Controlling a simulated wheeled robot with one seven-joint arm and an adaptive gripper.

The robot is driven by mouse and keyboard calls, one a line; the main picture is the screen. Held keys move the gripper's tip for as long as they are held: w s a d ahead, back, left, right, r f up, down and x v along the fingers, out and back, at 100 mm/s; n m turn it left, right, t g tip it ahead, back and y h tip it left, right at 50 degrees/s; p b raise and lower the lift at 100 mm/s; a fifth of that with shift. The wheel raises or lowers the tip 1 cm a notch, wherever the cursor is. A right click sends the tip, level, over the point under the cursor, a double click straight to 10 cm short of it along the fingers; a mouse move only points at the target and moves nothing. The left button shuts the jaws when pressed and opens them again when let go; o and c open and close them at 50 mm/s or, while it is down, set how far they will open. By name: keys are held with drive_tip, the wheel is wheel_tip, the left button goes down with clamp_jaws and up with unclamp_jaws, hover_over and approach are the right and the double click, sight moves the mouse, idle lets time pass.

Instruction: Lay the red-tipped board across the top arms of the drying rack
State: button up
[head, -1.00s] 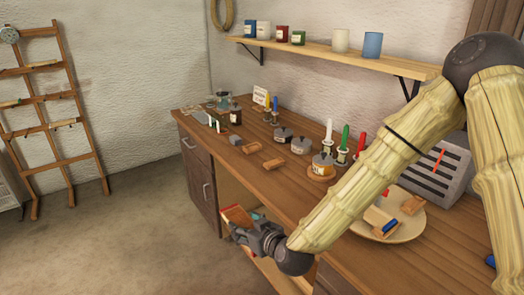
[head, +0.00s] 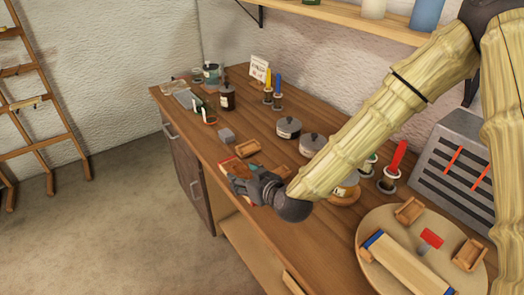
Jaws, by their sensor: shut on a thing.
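My gripper (head: 245,178) is at the front edge of the workbench top, in the middle of the head view. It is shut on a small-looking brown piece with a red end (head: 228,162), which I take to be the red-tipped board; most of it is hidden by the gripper. A bit of teal shows beside it. The drying rack appears to be the wooden ladder-like frame (head: 41,87) at the far left, leaning by the wall and cut off by the picture edge. Its top arms are not in view. The gripper is well apart from it.
The workbench (head: 205,145) carries jars, candles and small wooden blocks. A round board (head: 372,262) at the lower right holds a blue-ended pale board (head: 405,265) and a red-headed piece (head: 430,238). A striped grey box (head: 455,165) stands behind. The floor at left is clear.

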drive_tip(key=shift+s+r, duration=0.4)
drive_tip(key=shift+w+a+f, duration=0.1)
drive_tip(key=shift+w, duration=0.1)
drive_tip(key=w+d+p, duration=0.1)
drive_tip(key=w, duration=0.3)
drive_tip(key=w+d+f+p, duration=0.1)
drive_tip(key=w+d, duration=0.1)
drive_tip(key=w, duration=0.3)
drive_tip(key=w+d+p, duration=0.2)
drive_tip(key=w, duration=0.2)
drive_tip(key=shift+w+f, duration=0.25)
drive_tip(key=shift+w, duration=0.15)
drive_tip(key=shift+w+d+f+p, duration=0.3)
drive_tip(key=shift+w+f+p, duration=0.15)
drive_tip(key=shift+w, duration=0.1)
drive_tip(key=shift+f+p, duration=0.4)
drive_tip(key=shift+f, duration=0.8)
drive_tip(key=o, duration=1.1)
drive_tip(key=shift+f, duration=0.1)
drive_tip(key=shift+c, duration=0.2)
drive_tip(key=shift+f, duration=0.1)
